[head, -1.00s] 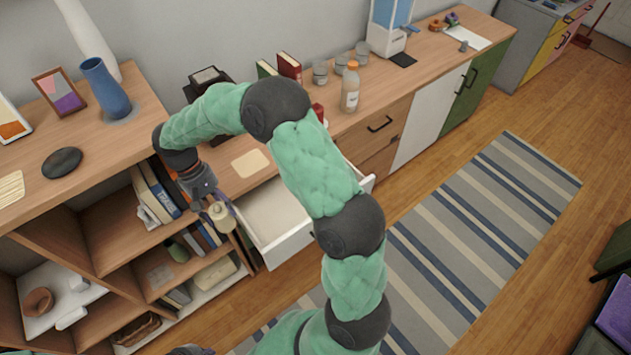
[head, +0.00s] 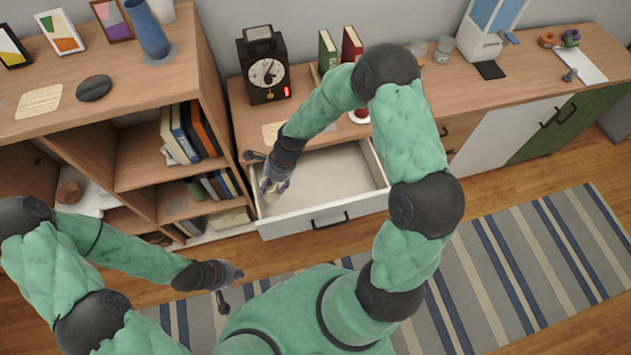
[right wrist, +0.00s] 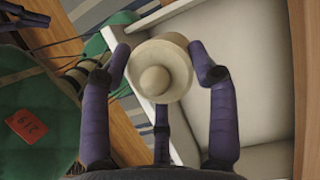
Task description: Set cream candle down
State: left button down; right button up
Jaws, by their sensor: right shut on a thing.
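The cream candle (head: 272,196) is held by my right gripper (head: 264,180) at the left end of the open white drawer (head: 335,175). In the right wrist view, the round cream candle (right wrist: 172,58) sits between the purple fingers of the right gripper (right wrist: 161,68), with the drawer floor (right wrist: 235,75) to its right and behind. The candle overlaps the drawer's edge there; I cannot tell its height above the drawer floor. My left gripper (head: 232,289) is empty, its fingers spread, low in front of the drawer.
The drawer looks empty. A shelf unit with books (head: 190,135) stands close on the left. A striped rug (head: 540,260) covers the floor.

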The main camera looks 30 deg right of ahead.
jog(key=m, duration=0.1)
jog(key=d+f+m+t, duration=0.1)
jog(key=m, duration=0.2)
jog(key=shift+s+d+f+t+h, duration=0.25)
jog(key=shift+s+f+t+h, duration=0.05)
jog(key=shift+s+f, duration=0.1)
jog(key=shift+d+f+m+t, duration=0.55)
jog(key=shift+d+m, duration=0.3)
jog(key=shift+m, duration=0.95)
jog(key=b, duration=1.2)
send_over(321, 197)
jog(key=shift+h, duration=0.4)
jog(key=shift+w+f, duration=0.1)
jog(key=shift+f, duration=6.5)
jog(key=shift+f, duration=0.1)
jog(key=o, duration=1.4)
